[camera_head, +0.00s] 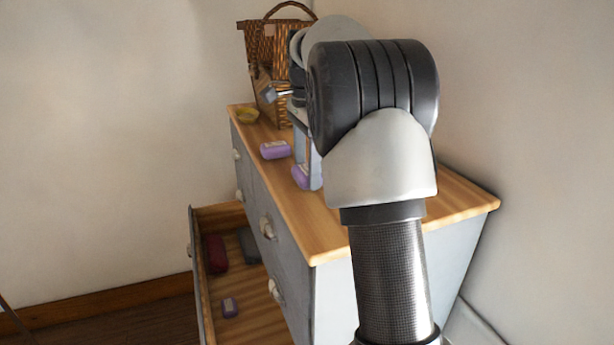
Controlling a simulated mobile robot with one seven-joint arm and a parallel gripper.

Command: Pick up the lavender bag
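Several small purple items could be the lavender bag, and I cannot tell which is meant. One purple item with a pale label (274,149) lies on the dresser top near its front edge. A second purple item (301,177) lies closer to me, partly hidden by my arm. A smaller purple item (230,307) lies in the open drawer. My gripper (269,93) is at the far end of the dresser, in front of the wicker basket and apart from the purple items. Its fingers are too small and partly hidden to read.
The drawer (200,285) is pulled open and also holds a dark red item (216,254) and a grey item (249,246). Walls stand behind and at left.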

